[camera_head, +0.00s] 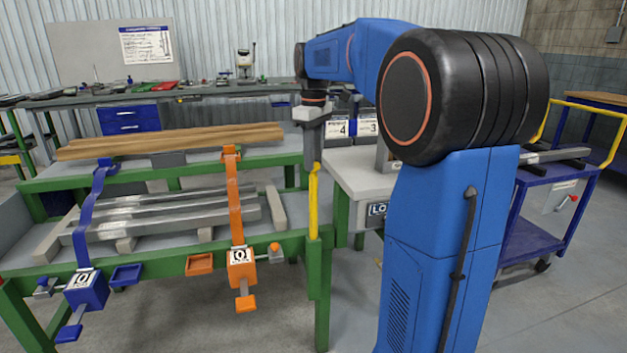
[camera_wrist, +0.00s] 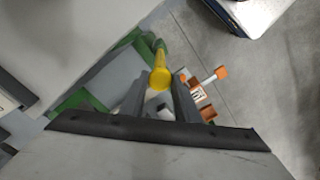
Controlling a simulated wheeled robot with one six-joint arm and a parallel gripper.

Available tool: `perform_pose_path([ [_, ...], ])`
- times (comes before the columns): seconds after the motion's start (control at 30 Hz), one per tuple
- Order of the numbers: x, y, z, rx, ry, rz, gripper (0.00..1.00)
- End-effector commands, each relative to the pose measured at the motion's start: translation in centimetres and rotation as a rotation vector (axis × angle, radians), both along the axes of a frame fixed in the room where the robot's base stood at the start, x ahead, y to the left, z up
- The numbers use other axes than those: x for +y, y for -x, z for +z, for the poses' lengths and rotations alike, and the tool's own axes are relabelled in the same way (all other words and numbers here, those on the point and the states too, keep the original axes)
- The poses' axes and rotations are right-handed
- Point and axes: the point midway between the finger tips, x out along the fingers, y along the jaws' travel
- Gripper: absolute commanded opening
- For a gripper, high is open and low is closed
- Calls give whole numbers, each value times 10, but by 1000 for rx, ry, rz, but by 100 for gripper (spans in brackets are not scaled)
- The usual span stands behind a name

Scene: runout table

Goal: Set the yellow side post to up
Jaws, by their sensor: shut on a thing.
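The yellow side post (camera_head: 313,205) stands roughly upright at the right end of the green-framed runout table (camera_head: 290,240). Its lower end meets a green corner part of the frame. My gripper (camera_head: 313,165) points down from above and is shut on the post's upper end. In the wrist view the round yellow end of the post (camera_wrist: 160,79) shows between the tips of my gripper's fingers (camera_wrist: 158,92). The exact contact of the fingers on the post is partly hidden in the head view.
Metal bars (camera_head: 170,219) lie on the table, with a blue strap (camera_head: 85,215) and an orange strap (camera_head: 235,195) over it. Wooden boards (camera_head: 170,141) lie behind. A pale-topped bench (camera_head: 365,180) stands close right of the post. A blue cart (camera_head: 535,240) is farther right.

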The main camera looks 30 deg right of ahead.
Motion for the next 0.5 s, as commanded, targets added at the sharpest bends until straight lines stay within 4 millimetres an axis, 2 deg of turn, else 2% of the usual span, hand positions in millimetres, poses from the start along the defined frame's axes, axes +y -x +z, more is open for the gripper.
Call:
perform_pose_path([
  [0.1, 0, -1, 18, -3, 1, 0, 0],
  [0.2, 0, 0, 26, -1, 0, 0, 0],
  [0.5, 0, 0, 30, 0, 0, 0, 0],
])
